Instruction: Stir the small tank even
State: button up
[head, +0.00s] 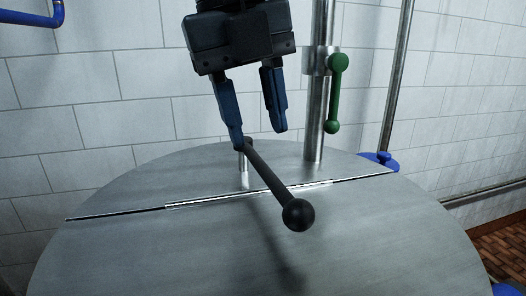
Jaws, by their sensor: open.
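The small tank's round steel lid (250,250) fills the lower part of the head view. A black lever (268,172) with a ball end (298,215) sits on a short steel post (243,160) on the lid and points toward me and to the right. My gripper (260,138) hangs above the lid with its blue fingers spread and nothing between them. Its left fingertip is close to the lever's post end, in front of or touching it; I cannot tell which. The inside of the tank is hidden by the lid.
A thinner pipe (398,80) stands farther right beside a blue fitting (380,160). A blue pipe (30,19) is at upper left. The lid's front is clear.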

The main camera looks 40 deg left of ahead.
aim_at(266, 169)
jog(key=shift+w+d+f+p, duration=0.1)
jog(key=shift+w+f, duration=0.05)
jog(key=shift+f, duration=0.7)
jog(key=shift+w+d+f+p, duration=0.1)
jog(key=shift+f+p, duration=0.05)
jog(key=shift+f, duration=0.75)
jog(key=shift+w+d+f+p, duration=0.1)
jog(key=shift+w+f, duration=0.05)
jog(key=shift+f, duration=0.7)
jog(key=shift+c, duration=0.3)
grip_shut()
